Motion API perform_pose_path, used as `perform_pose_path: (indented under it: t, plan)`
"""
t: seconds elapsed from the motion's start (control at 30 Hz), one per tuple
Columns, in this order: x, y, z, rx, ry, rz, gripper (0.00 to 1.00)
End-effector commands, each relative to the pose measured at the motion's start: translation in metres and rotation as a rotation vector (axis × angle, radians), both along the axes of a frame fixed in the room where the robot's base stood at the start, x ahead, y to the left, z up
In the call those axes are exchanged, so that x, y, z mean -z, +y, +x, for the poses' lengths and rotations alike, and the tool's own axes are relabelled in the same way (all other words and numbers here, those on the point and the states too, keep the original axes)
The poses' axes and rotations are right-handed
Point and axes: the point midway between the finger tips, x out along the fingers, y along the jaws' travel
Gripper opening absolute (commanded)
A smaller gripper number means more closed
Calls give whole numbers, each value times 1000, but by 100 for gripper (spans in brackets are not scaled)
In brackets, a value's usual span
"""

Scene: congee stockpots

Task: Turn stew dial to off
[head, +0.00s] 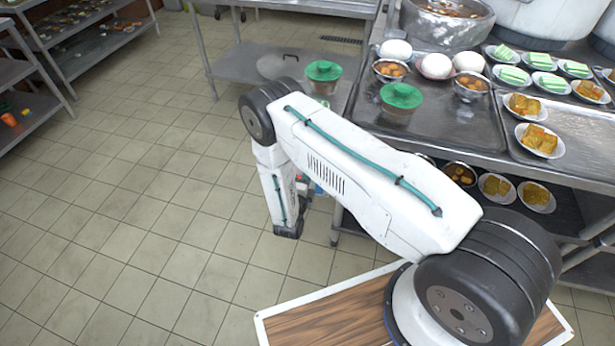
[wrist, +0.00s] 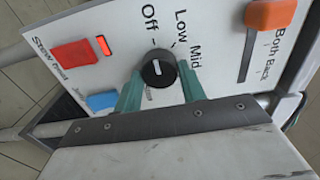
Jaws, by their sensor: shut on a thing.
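The stew dial is a round black knob (wrist: 158,70) with a short white mark, on a white panel (wrist: 215,45) in the wrist view. Printed words "Off", "Low" and "Mid" run around its top, with tick marks. In the head view my arm covers the dial and most of the panel.
Beside the knob are a red button (wrist: 75,54) with a lit red lamp (wrist: 103,45), a blue button (wrist: 101,101) and an orange slider (wrist: 270,14). In the head view, a steel counter (head: 455,120) holds bowls, plates and green-lidded containers. Open tiled floor (head: 130,200) lies left.

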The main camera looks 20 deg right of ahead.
Motion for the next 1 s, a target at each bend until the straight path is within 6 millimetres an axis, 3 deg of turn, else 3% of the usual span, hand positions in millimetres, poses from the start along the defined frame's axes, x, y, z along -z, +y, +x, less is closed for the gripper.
perform_pose_path:
  t: [0.37, 0.4, 0.47, 0.77, 1.0]
  plan:
    - [1, 0, -1, 0, 5, -4, 18]
    - [1, 0, -1, 0, 5, -4, 46]
    - [1, 0, -1, 0, 5, -3, 61]
    - [0, 1, -1, -1, 3, -3, 61]
    - [1, 20, -26, -5, 4, -4, 61]
